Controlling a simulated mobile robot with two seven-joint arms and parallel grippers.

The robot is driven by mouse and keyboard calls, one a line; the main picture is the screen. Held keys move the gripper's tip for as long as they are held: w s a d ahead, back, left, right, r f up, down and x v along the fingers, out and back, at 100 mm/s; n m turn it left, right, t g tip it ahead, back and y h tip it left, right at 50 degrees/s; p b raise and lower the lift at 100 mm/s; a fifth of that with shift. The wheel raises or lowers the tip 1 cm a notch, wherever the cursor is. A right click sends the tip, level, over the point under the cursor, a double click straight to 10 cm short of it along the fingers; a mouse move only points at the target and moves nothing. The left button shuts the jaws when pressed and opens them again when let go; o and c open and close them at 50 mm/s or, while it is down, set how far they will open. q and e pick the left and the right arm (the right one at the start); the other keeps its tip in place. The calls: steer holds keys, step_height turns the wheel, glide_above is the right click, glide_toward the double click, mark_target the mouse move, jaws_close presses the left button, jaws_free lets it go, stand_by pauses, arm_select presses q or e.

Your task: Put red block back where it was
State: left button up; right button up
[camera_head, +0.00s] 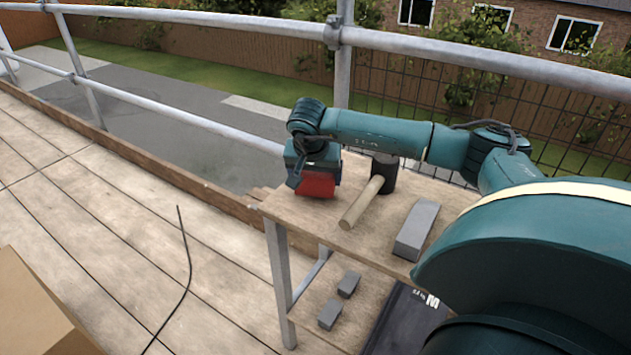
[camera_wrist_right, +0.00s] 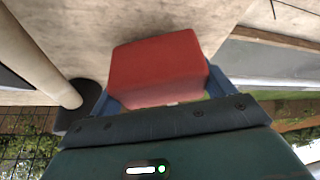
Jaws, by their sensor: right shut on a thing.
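The red block (camera_head: 316,184) is at the far left corner of the wooden table (camera_head: 273,206). My right gripper (camera_head: 314,174) points down over it and is shut on it. In the right wrist view the red block (camera_wrist_right: 158,66) sits between the two blue fingers of the gripper (camera_wrist_right: 160,92). The block is at or very near the tabletop; I cannot tell whether it touches. The gripper hides its upper part in the head view. My left gripper is not in view.
A mallet (camera_head: 362,201) with a black head lies just right of the block. A grey block (camera_head: 417,229) lies farther right. A metal railing (camera_head: 205,118) runs behind. A black cable (camera_head: 186,262) lies on the deck.

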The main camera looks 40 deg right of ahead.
steer(key=shift+f, duration=0.7)
steer(key=shift+f, duration=0.1)
steer(key=o, duration=1.3)
